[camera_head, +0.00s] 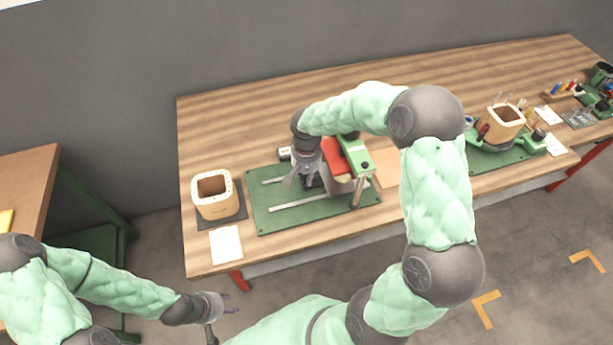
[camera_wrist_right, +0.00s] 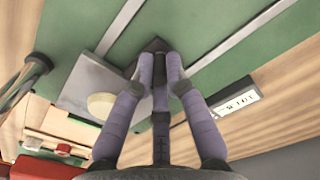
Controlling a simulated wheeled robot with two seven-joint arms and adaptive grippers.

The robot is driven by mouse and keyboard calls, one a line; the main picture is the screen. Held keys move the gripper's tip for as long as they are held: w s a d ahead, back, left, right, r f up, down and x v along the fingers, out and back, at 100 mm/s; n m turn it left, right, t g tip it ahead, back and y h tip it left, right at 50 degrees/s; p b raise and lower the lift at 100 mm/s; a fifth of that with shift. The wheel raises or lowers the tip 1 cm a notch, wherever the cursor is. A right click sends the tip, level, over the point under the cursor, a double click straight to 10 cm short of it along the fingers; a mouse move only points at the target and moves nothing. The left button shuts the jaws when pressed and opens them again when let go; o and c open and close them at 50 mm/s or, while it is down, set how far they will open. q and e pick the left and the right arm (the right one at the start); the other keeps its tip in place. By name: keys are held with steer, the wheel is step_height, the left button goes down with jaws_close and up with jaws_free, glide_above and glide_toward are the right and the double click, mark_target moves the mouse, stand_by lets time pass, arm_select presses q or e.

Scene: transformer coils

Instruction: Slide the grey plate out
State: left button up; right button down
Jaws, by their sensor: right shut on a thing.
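The grey plate (camera_wrist_right: 82,88) lies over the green base in the right wrist view, with a pale round disc on it. In the head view the plate (camera_head: 334,186) shows only in part, below the red block. My right gripper (camera_head: 310,184) reaches down at the plate's left end. In the wrist view its fingers (camera_wrist_right: 162,72) are closed together at a dark tab (camera_wrist_right: 154,46) on the plate's end; the contact itself is partly hidden by the fingers. My left gripper (camera_head: 232,304) is open and empty, off the table's front edge.
The green base (camera_head: 275,216) carries two metal rails and a press with a red block (camera_head: 336,158). A wooden coil (camera_head: 215,207) stands on a dark mat to the left, with a paper sheet (camera_head: 226,245) in front. Another coil (camera_head: 500,122) stands further right.

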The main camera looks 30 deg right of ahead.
steer(key=w+a, duration=0.1)
steer(key=a, duration=0.4)
steer(key=w+a, duration=0.1)
steer(key=a, duration=0.5)
steer(key=w+a, duration=0.1)
steer(key=a, duration=0.4)
steer(key=shift+w+a+f, duration=0.1)
steer(key=shift+w+a, duration=0.2)
steer(key=shift+w, duration=0.05)
steer(key=c, duration=1.2)
jaws_free()
steer(key=shift+c, duration=0.2)
steer(key=shift+w+r, duration=0.1)
steer(key=shift+r, duration=0.25)
step_height(320, 180, up, 11)
steer(key=shift+r, duration=0.2)
